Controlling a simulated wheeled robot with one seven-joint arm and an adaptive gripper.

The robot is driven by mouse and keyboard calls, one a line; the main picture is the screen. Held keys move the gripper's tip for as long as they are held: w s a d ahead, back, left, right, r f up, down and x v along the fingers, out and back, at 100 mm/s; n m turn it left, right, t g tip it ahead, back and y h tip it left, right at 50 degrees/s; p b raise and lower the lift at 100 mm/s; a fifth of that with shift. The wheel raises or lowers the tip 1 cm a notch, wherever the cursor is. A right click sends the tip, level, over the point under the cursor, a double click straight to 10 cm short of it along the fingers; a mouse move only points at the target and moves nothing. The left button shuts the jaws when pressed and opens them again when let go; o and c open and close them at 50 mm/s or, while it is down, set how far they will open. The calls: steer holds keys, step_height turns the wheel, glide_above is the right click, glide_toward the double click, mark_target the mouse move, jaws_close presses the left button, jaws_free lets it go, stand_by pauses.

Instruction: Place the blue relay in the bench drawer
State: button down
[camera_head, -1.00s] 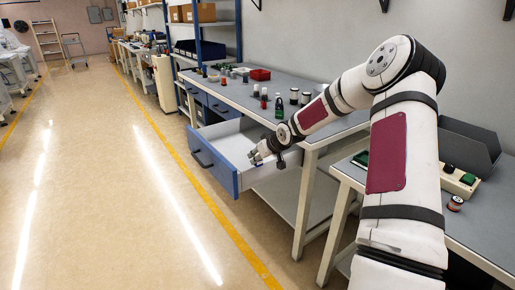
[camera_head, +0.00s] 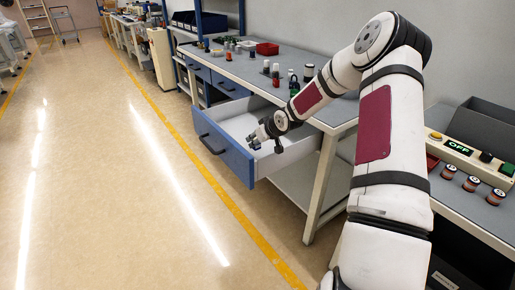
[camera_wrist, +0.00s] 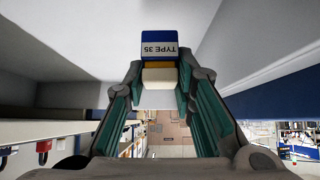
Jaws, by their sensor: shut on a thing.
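The bench drawer (camera_head: 228,157) is pulled open, with a blue front and pale walls. My gripper (camera_head: 258,141) is over the drawer's open interior, near its right side, in the head view. In the wrist view my gripper (camera_wrist: 160,76) is shut on the blue relay (camera_wrist: 155,36), which has a white label reading TYPE 35 and a cream part towards the fingers. Pale drawer walls surround the relay there, and the blue drawer front (camera_wrist: 285,101) is at the right. I cannot tell whether the relay touches the drawer floor. The relay is too small to make out in the head view.
The aisle floor (camera_head: 100,180) at left is clear.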

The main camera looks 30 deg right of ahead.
mark_target(258, 148)
steer(key=shift+f+b, duration=0.45)
steer(key=shift+f, duration=1.8)
steer(key=shift+f, duration=0.1)
steer(key=c, duration=1.3)
jaws_free()
steer(key=shift+c, duration=0.2)
